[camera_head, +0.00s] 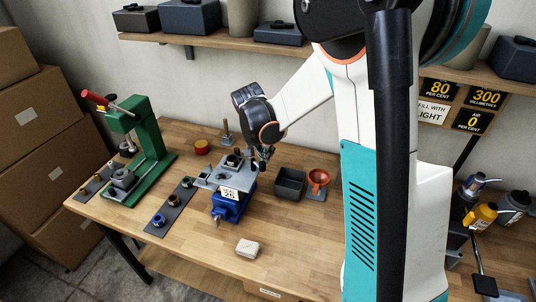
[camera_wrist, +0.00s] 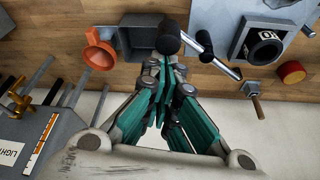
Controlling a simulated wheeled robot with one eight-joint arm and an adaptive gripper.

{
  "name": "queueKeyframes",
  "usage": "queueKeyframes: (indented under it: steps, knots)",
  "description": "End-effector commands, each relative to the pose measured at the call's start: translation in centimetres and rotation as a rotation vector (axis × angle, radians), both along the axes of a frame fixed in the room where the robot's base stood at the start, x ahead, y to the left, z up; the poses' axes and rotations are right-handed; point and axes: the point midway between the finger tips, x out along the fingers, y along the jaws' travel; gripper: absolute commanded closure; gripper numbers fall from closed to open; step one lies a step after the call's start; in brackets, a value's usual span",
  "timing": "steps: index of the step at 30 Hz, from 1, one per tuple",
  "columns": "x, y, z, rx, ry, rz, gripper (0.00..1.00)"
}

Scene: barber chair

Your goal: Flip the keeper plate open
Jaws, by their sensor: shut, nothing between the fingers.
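A blue vise-like fixture (camera_head: 229,207) stands on the bench and carries a grey plate assembly with a "SEAL 25" label (camera_head: 230,192). In the wrist view, a grey plate (camera_wrist: 238,18) and a block with a black ring (camera_wrist: 265,48) show at the upper right. A metal rod with black ball ends (camera_wrist: 218,56) lies beside them. I cannot tell for sure which part is the keeper plate. My gripper (camera_head: 264,160) is at the fixture's right edge. In the wrist view, its fingers (camera_wrist: 167,62) are together and empty, close to a black knob (camera_wrist: 168,40); contact is unclear.
A black bin (camera_head: 290,183) and an orange funnel (camera_head: 318,179) stand right of the fixture. A green press (camera_head: 142,140) and a dark strip with rings (camera_head: 165,215) are at left. A pale block (camera_head: 247,248) lies in front.

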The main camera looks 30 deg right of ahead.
Motion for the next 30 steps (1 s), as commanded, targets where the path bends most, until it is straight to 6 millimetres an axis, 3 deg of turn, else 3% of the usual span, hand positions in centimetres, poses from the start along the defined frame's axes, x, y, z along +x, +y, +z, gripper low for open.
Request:
queueKeyframes:
  steps: [17, 30]
  knots:
    - [-1.0, 2.2, -0.1, 0.000, -0.001, -0.464, 1.00]
    - [-1.2, 2.8, 0.0, 0.001, 0.001, -0.467, 1.00]
